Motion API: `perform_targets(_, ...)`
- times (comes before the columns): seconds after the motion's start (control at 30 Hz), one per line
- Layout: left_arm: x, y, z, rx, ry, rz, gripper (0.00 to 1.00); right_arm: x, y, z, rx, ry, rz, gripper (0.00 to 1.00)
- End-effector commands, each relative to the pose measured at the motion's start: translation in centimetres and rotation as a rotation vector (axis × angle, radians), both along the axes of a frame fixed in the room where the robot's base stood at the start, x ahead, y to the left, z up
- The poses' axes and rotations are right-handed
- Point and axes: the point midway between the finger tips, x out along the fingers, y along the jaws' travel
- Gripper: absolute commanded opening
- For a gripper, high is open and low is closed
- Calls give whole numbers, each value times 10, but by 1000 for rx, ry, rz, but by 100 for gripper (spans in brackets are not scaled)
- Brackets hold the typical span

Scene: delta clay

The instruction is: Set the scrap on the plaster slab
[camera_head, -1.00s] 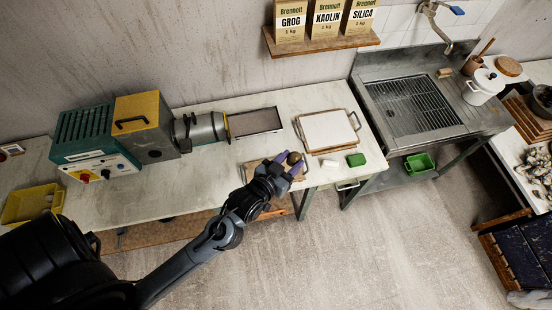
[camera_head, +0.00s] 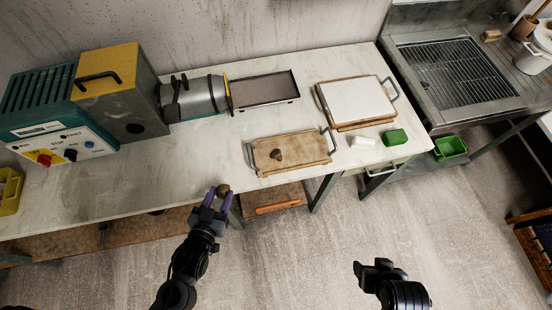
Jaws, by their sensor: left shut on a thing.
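The plaster slab (camera_head: 356,98) is a white square block on a wooden board with handles, toward the back right of the table. My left gripper (camera_head: 216,195) is shut on a small brown clay scrap (camera_head: 223,189) at the table's front edge, left of and in front of the slab. A second brown scrap (camera_head: 277,155) lies on a wooden tray (camera_head: 306,148) between that gripper and the slab. My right gripper (camera_head: 376,270) is at the lower right, over the floor and away from the table; its fingers are too unclear to tell open or shut.
A pug mill (camera_head: 130,110) with a steel barrel fills the table's left. A dark shallow tray (camera_head: 264,90) lies at its outlet. A white block (camera_head: 362,140) and a green sponge (camera_head: 395,137) lie before the slab. A sink (camera_head: 460,75) stands right.

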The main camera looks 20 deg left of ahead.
Motion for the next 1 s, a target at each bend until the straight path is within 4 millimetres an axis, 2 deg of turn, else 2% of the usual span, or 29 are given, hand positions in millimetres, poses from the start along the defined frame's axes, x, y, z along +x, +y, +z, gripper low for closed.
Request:
perform_targets(0.03,-7,0,-28,1,3,-4,12,0,0,-23,1,0,-1,64)
perform_targets(0.2,-22,-1,-66,-1,1,-12,12,0,1,-50,3,-1,-1,64)
perform_targets(0.4,-32,-1,-88,-2,-1,-16,12,0,1,-65,3,-1,-1,64)
perform_targets(0.57,-32,-1,-93,-3,-3,-16,12,0,0,-68,2,-1,-2,64)
perform_targets(0.67,-22,-1,-93,-3,-5,-16,12,0,0,-69,0,-2,0,64)
perform_targets(0.77,-3,0,-92,-3,-8,-16,12,1,0,-70,-2,-2,1,64)
perform_targets(1.0,55,1,-92,-2,-8,-15,12,1,-2,-75,-6,-3,4,64)
